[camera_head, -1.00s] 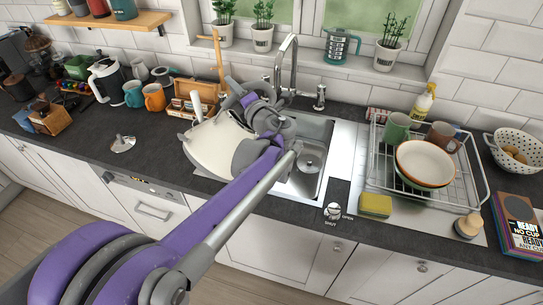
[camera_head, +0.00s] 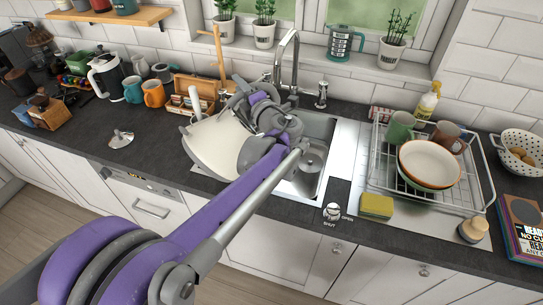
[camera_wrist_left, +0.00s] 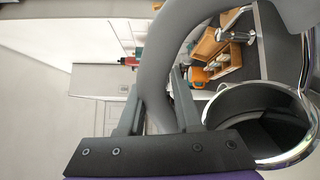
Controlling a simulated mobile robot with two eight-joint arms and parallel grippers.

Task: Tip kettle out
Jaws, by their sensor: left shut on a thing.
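The cream kettle (camera_head: 213,148) is held tilted over the left side of the sink (camera_head: 318,150), in the head view. My left gripper (camera_head: 246,97) is shut on its grey handle, which shows large in the left wrist view (camera_wrist_left: 185,60). The left wrist view also shows the kettle's round opening with a chrome rim (camera_wrist_left: 290,158), uncovered and dark inside. My left gripper's fingers (camera_wrist_left: 155,108) show there beside the handle. The wrist and forearm hide part of the kettle and sink; I cannot see any water. A chrome lid (camera_head: 121,138) lies on the worktop to the left.
The tap (camera_head: 287,65) stands behind the sink. A dish rack (camera_head: 485,190) with mugs and bowls, and a yellow sponge (camera_head: 376,206), are right of the sink. Orange (camera_head: 154,94) and teal mugs and a wooden box (camera_head: 197,88) stand behind left. The front-left worktop is mostly clear.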

